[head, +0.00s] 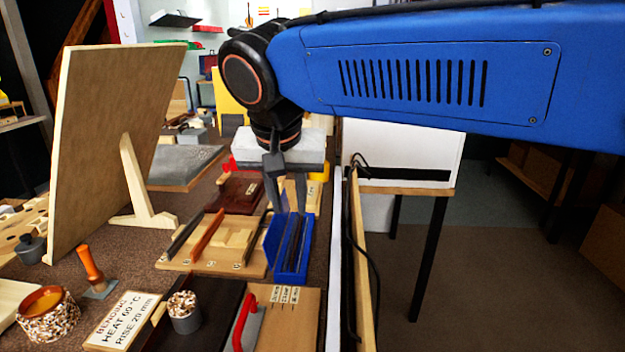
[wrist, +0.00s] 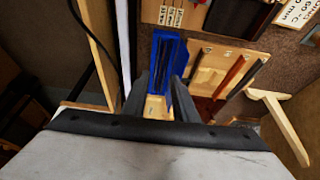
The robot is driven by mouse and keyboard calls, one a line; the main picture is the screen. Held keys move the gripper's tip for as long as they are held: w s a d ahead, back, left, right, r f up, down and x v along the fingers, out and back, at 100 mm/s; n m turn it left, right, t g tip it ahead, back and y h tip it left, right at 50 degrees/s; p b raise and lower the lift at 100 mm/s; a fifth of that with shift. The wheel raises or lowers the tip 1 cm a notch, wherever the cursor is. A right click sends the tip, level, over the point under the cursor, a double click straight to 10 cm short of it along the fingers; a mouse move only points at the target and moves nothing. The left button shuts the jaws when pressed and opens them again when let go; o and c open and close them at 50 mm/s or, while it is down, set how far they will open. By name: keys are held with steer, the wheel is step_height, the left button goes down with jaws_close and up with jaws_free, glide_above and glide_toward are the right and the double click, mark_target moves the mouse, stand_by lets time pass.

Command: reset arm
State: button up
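My gripper (head: 291,206) is on the end of my blue arm and points down above the bench. Its two dark fingers are apart, with nothing seen held between them. A blue open-topped holder (head: 276,238) stands just below and in front of the fingertips in the head view, with dark strips inside. In the wrist view the fingers (wrist: 158,92) reach toward the near end of the same blue holder (wrist: 182,97). I cannot tell whether a fingertip touches it.
A wooden board (head: 248,260) with dark and reddish strips lies left of the holder. A large upright panel (head: 105,140) stands at the left. A speckled cup (head: 186,318), a red handle (head: 245,318) and a bending sign (head: 122,318) are in front. A bench-edge rail (head: 359,270) runs along the right.

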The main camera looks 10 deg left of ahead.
steer(key=d+f, duration=0.3)
steer(key=d, duration=0.9)
steer(key=d+f, duration=0.4)
steer(key=d, duration=0.9)
steer(key=s+d+f, duration=1.1)
steer(key=d+f, duration=0.1)
steer(key=d, duration=0.4)
steer(key=shift+f+m, duration=0.3)
steer(key=shift+f, duration=0.1)
steer(key=shift+s+a, duration=0.1)
steer(key=shift+a, duration=0.05)
